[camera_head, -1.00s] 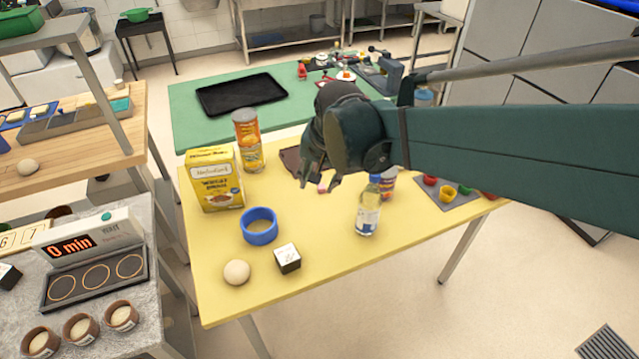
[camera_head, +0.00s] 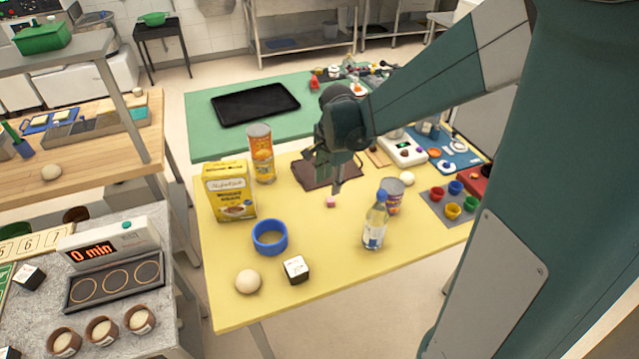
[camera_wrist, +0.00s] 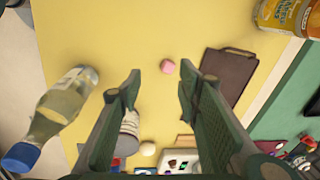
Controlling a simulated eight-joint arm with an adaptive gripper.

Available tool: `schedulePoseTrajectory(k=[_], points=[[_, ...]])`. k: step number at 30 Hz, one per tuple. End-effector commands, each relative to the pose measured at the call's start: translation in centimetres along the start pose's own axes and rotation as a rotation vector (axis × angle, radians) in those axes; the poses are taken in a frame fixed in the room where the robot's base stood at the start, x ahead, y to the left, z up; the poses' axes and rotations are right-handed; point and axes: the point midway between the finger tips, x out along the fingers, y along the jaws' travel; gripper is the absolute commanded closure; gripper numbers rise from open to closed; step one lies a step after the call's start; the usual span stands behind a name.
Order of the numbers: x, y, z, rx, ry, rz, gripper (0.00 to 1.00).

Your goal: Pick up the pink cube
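The small pink cube (camera_head: 331,202) lies on the yellow table (camera_head: 225,310) in the head view, in front of a dark brown board. In the wrist view the pink cube (camera_wrist: 168,66) sits between and beyond the tips of my gripper's fingers, not touching them. My gripper (camera_head: 337,186) hangs just above and behind the cube in the head view. In the wrist view my gripper (camera_wrist: 160,80) is open, its two fingers wide apart with nothing between them.
A bottle (camera_head: 375,222) and a can (camera_head: 393,195) stand right of the cube. The brown board (camera_head: 315,172) lies behind.

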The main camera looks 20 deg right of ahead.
Motion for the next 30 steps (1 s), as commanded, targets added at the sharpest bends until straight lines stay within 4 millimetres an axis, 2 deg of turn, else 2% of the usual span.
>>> schedulePoseTrajectory(k=[9,18,30], points=[[2.9,-1.9,-2.0,0.201,-0.014,0.068,0.66],[5.7,-2.8,-3.4,0.360,-0.017,0.125,0.66],[6.7,-2.9,-3.7,0.408,-0.016,0.141,0.66]])
